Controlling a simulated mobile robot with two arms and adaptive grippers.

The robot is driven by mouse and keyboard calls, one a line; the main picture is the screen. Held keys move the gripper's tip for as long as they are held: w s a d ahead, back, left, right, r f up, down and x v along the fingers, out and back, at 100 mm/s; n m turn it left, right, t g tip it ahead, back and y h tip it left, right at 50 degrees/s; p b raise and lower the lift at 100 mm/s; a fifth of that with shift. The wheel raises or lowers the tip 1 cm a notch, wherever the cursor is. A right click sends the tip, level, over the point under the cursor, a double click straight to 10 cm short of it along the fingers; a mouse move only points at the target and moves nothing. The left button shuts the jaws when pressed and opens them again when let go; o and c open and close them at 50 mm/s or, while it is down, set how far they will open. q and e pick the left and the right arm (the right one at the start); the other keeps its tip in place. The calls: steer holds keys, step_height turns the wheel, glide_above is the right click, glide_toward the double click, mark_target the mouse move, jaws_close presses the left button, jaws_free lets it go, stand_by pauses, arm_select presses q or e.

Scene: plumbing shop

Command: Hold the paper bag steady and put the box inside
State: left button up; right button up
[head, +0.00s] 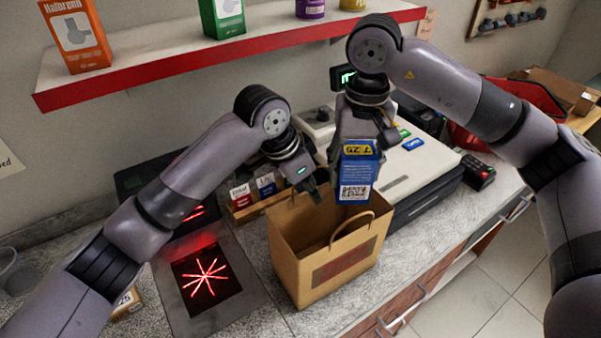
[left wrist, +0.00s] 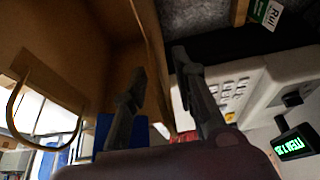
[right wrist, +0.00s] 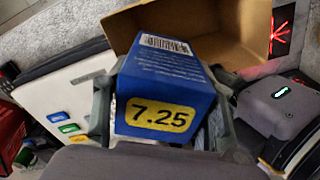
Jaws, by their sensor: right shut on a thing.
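The brown paper bag (head: 325,262) stands open and upright on the counter, its front handle raised. The blue box (head: 357,178) has a yellow 7.25 label and a barcode. My right gripper (head: 361,140) is shut on the box and holds it above the bag's opening, toward the right side. In the right wrist view, the box (right wrist: 165,85) is between the fingers, with the bag (right wrist: 245,30) beyond it. My left gripper (head: 316,190) is at the bag's back rim. In the left wrist view, its fingers (left wrist: 160,62) are apart, one on each side of the bag wall.
A scanner plate (head: 222,302) with red light lies left of the bag. A cash register (head: 415,165) stands behind and right, with a card terminal (head: 477,172) beside it. A tray of small boxes (head: 253,203) sits behind the bag. A red-edged shelf (head: 230,50) hangs above.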

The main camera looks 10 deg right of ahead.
arm_select(q)
steer(key=shift+x, duration=1.35)
jaws_close()
